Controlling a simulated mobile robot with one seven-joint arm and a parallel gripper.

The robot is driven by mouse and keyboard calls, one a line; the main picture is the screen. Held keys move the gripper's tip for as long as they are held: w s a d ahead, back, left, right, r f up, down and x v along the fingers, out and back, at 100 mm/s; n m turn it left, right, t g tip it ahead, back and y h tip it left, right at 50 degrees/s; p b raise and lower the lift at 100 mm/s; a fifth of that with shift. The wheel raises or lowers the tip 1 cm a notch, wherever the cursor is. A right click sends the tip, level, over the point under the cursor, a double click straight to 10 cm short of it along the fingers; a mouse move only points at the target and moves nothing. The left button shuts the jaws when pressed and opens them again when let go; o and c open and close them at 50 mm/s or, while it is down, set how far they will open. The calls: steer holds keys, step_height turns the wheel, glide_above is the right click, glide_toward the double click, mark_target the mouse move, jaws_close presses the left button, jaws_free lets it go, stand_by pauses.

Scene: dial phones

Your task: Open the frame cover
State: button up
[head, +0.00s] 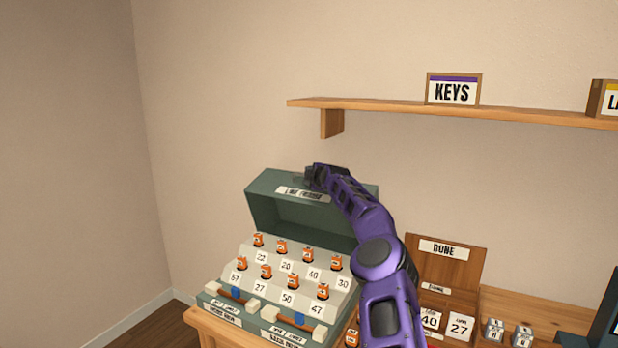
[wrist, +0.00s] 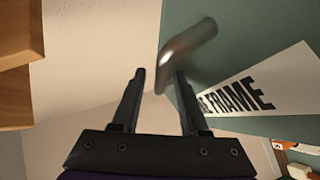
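The green frame cover (head: 268,187) stands raised behind the stepped rack of numbered cards, with its hollow dark inside facing front. A white label on it ends in "FRAME" and shows large in the wrist view (wrist: 250,95). A grey metal handle (wrist: 187,52) sticks out from the cover in the wrist view. My gripper (head: 318,175) is at the cover's upper edge. In the wrist view my gripper (wrist: 158,75) has its fingers apart. The handle's end lies between them, nearer the right finger; I cannot tell whether they touch. The arm hides the cover's right part.
The rack (head: 285,272) carries several orange pieces and number cards. A brown "DONE" box (head: 470,268) stands to the right, with small grey blocks (head: 508,333) beside it. A wall shelf (head: 390,107) with a "KEYS" sign (head: 453,91) is above. Wall space left of the cover is clear.

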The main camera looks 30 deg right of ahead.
steer(key=shift+s+d+f, duration=0.1)
steer(key=shift+f, duration=0.05)
steer(key=shift+s+r+b, duration=0.2)
steer(key=shift+s+b, duration=0.15)
steer(key=shift+b, duration=0.25)
steer(key=b+v, duration=0.3)
steer(key=v, duration=1.3)
steer(key=shift+s+a+r+b, duration=0.15)
steer(key=shift+s+a+b, duration=0.1)
steer(key=shift+b, duration=0.15)
steer(key=shift+c, duration=0.2)
